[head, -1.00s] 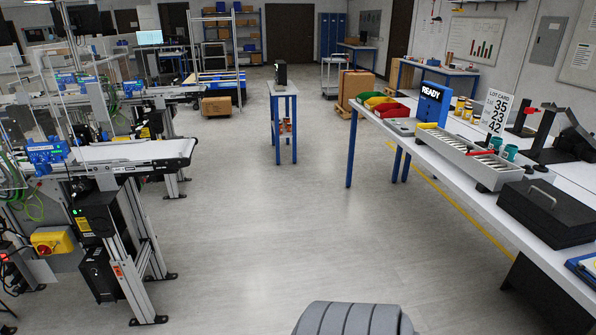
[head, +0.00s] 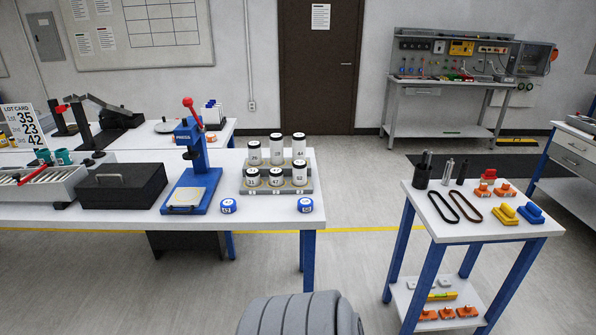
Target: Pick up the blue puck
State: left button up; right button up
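Two small round blue pucks with white marked tops lie on the white workbench (head: 110,211). One blue puck (head: 228,206) is just right of the blue press (head: 196,160). The other blue puck (head: 305,205) is near the bench's right front corner, in front of a stepped rack of canisters. The markings on their tops are too small to read surely. Neither of my grippers shows in the head view.
The rack (head: 277,186) holds several white canisters with black lids. A black case (head: 122,186) sits left of the press. A blue-legged cart (head: 480,230) with belts and small coloured parts stands at right. Floor is clear between bench and cart.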

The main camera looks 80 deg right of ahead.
aim_at(228, 206)
jog(key=z, duration=3.55)
jog(key=i, duration=2.1)
jog(key=u, duration=1.35)
